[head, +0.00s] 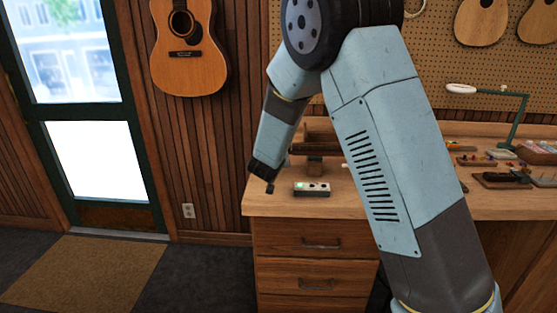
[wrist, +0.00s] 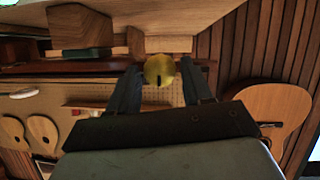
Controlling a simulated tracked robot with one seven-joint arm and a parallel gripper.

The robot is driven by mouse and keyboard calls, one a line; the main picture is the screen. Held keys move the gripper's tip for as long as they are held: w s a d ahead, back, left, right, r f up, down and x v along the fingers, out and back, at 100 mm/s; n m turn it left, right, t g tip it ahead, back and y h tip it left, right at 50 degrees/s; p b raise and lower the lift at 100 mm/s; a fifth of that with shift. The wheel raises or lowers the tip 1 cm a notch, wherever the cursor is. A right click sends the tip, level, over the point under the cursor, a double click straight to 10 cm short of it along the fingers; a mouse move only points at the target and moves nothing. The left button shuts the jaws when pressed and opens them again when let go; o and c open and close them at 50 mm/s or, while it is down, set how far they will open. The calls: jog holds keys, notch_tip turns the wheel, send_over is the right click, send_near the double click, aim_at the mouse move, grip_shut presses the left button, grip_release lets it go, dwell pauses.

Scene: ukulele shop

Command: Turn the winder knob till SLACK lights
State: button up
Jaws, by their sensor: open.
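In the wrist view a round yellow knob (wrist: 159,70) with a dark mark on its face sits between the two fingertips of my gripper (wrist: 160,84). The fingers are apart, one on each side of the knob; I cannot tell whether either touches it. In the head view my gripper (head: 267,182) is at the bench's left end, and the knob cannot be made out there.
The wooden workbench (head: 275,206) has drawers below. A wooden block (head: 315,166) stands behind the box. A green lamp (head: 519,120) and several small tools are at the right. A guitar (head: 190,60) hangs on the wall. My arm hides the middle of the bench.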

jog(key=shift+w+d+f, duration=0.1)
jog(key=shift+w+f, duration=0.1)
jog(key=shift+w, duration=0.35)
jog(key=shift+c, duration=0.4)
jog(key=c, duration=0.7)
jog(key=shift+d+m+y, duration=0.15)
jog(key=shift+m+y, duration=0.75)
jog(key=shift+m, duration=0.4)
